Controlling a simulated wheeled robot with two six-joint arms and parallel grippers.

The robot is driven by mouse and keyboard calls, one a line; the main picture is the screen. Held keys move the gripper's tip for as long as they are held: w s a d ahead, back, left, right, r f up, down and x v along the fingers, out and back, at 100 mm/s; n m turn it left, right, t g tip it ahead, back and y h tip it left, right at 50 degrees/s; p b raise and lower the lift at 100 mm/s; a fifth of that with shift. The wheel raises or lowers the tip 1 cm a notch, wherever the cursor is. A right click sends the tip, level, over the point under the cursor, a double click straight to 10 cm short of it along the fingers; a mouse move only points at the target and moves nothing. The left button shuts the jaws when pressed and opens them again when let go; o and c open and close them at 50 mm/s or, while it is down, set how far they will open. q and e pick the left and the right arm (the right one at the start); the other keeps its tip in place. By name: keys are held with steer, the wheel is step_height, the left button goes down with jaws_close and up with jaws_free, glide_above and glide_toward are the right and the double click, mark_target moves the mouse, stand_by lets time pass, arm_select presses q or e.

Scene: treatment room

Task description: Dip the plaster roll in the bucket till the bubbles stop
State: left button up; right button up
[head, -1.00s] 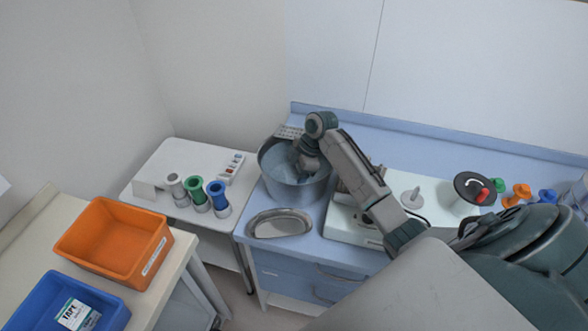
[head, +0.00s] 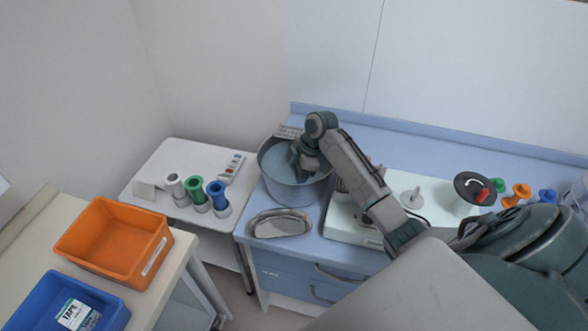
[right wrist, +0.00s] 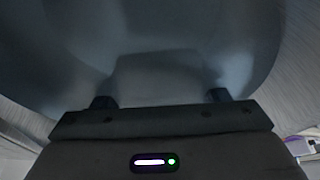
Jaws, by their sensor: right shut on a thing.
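The metal bucket (head: 291,192) stands on the blue counter and holds grey-blue water (head: 284,160). My right arm reaches over its rim, and the right gripper (head: 299,165) is down inside the bucket, its tips hard to make out. In the right wrist view the gripper's fingers (right wrist: 160,98) stand apart with a dim, blocky shape between them, taken as the plaster roll (right wrist: 158,66). It is blurred by the murky water. No bubbles can be made out. My left gripper is not in view.
A steel kidney dish (head: 279,223) lies in front of the bucket. A white board (head: 350,226) with fittings is to its right. A side table (head: 166,160) at left holds grey, green and blue rolls in cups. Orange (head: 116,268) and blue (head: 32,301) bins sit front left.

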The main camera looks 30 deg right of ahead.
steer(key=shift+r+p, duration=2.75)
steer(key=shift+r, duration=0.4)
step_height(320, 180, up, 2)
step_height(320, 180, up, 9)
steer(key=shift+f, duration=0.15)
